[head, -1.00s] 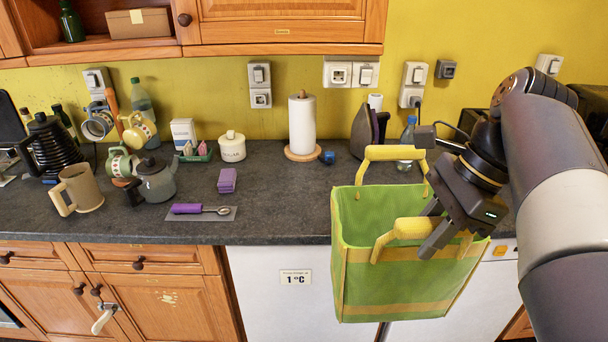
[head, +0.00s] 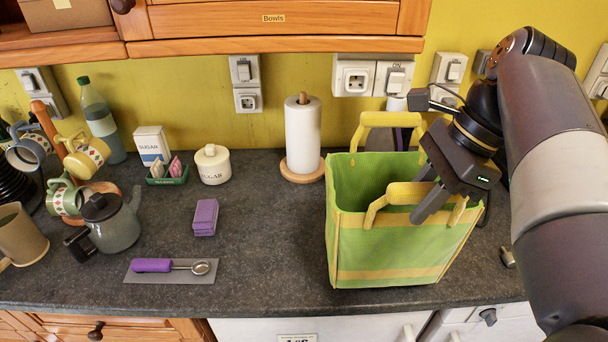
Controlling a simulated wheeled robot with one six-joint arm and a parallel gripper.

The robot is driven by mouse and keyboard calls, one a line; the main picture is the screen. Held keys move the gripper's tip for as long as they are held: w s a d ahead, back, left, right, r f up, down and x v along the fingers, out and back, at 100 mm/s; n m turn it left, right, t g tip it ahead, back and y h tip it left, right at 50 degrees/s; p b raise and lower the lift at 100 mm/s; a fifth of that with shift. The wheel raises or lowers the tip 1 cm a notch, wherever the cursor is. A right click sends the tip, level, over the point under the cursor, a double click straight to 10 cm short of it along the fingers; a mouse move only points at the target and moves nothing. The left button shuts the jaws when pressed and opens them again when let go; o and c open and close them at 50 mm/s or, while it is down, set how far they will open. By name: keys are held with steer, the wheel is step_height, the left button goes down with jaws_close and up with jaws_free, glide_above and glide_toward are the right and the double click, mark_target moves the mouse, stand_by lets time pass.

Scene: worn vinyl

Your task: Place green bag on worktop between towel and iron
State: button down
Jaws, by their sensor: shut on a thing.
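The green bag (head: 385,245) with yellow handles and trim is upright in front of the right part of the worktop (head: 270,255). My gripper (head: 428,192) is shut on the bag at its near yellow handle, on the right. I cannot tell whether the bag's base touches the worktop. The paper towel roll (head: 303,138) stands upright on a wooden base at the back, left of the bag. The iron is mostly hidden behind the bag; a dark part (head: 402,138) shows between the far handle's sides.
A purple sponge (head: 205,217) and a spoon on a grey mat (head: 172,270) lie left of the bag. A sugar pot (head: 212,164), a teapot (head: 108,223) and mugs stand further left. The worktop between sponge and bag is clear. Wall sockets (head: 370,78) are behind.

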steer(key=w+a+f+p, duration=0.1)
steer(key=w+a, duration=0.3)
steer(key=a, duration=0.3)
steer(key=w+a+f+p, duration=0.2)
steer(key=w+a, duration=0.3)
steer(key=a, duration=0.2)
steer(key=shift+w+a+f+p, duration=0.25)
steer(key=shift+w+a+p, duration=0.05)
steer(key=shift+f, duration=0.1)
steer(key=c, duration=1.2)
jaws_free()
steer(key=shift+o, duration=0.2)
steer(key=v, duration=1.2)
